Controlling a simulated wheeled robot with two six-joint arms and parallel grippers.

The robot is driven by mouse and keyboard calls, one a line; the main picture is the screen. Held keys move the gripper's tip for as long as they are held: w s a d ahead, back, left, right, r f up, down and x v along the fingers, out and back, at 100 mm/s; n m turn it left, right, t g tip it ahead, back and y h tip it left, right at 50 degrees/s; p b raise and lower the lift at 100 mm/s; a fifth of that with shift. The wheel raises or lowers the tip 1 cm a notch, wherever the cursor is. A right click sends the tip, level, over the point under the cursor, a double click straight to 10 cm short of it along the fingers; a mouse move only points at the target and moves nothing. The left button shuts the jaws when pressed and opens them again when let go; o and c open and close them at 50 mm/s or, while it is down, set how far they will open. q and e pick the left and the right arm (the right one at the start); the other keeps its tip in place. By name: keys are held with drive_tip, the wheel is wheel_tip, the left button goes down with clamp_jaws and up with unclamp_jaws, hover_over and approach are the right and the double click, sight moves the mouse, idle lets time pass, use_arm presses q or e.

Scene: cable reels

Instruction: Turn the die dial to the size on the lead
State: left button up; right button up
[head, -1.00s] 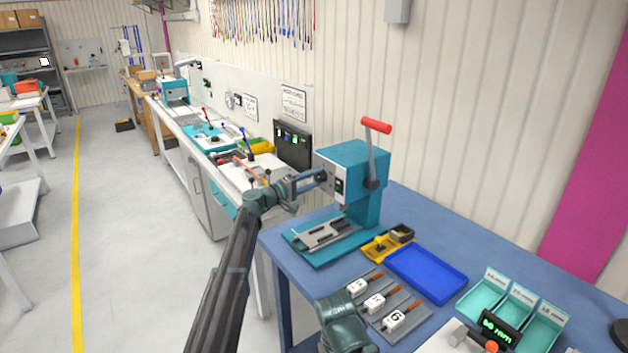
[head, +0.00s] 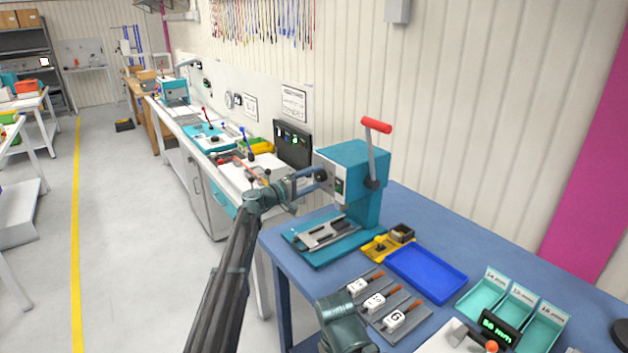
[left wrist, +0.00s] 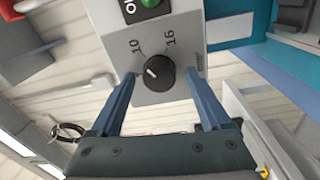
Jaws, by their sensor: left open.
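The teal press (head: 354,170) stands on the blue bench, with a black die dial (head: 321,174) on its grey side panel. In the left wrist view the round dial (left wrist: 159,74) has a white pointer mark on its left part, toward the upper left, nearest the printed 10. A 16 is printed above right; any further mark is unclear. My left gripper (head: 314,178) is open, its blue fingers (left wrist: 160,80) on either side of the dial; contact is unclear. Leads with white number tags (head: 396,319) lie on grey boards; their sizes are hard to read.
A green switch (left wrist: 149,3) sits just above the dial. A blue tray (head: 427,274) and a yellow fixture (head: 381,247) lie right of the press. Teal labelled bins (head: 484,295) and a green-lit display (head: 497,329) stand at front right.

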use_arm(q)
drive_tip(key=v, duration=1.3)
drive_tip(key=shift+s+a+b, duration=0.25)
drive_tip(key=shift+s+b, duration=0.05)
drive_tip(key=shift+s, duration=0.05)
drive_tip(key=shift+f, duration=0.15)
drive_tip(key=s+d+f+m+g+y, duration=0.2)
drive_tip(key=s+d+f+g+y, duration=0.1)
drive_tip(key=s+f, duration=0.5)
drive_tip(key=s+d+f+m+g+y, duration=0.25)
drive_tip(key=s+f, duration=0.35)
drive_tip(key=s, duration=0.4)
drive_tip(key=s+a+f+m+g+y, duration=0.15)
drive_tip(key=s+a+f+y, duration=0.3)
drive_tip(key=s, duration=0.55)
drive_tip(key=s+a+f+g+y, duration=0.35)
drive_tip(key=s+a, duration=0.25)
drive_tip(key=s, duration=0.3)
drive_tip(key=s+d+m+y, duration=0.2)
drive_tip(key=s+d, duration=0.4)
drive_tip(key=d, duration=0.4)
drive_tip(key=shift+d+f+m+g, duration=0.35)
drive_tip(key=shift+f+m, duration=0.05)
drive_tip(key=shift+m, duration=0.4)
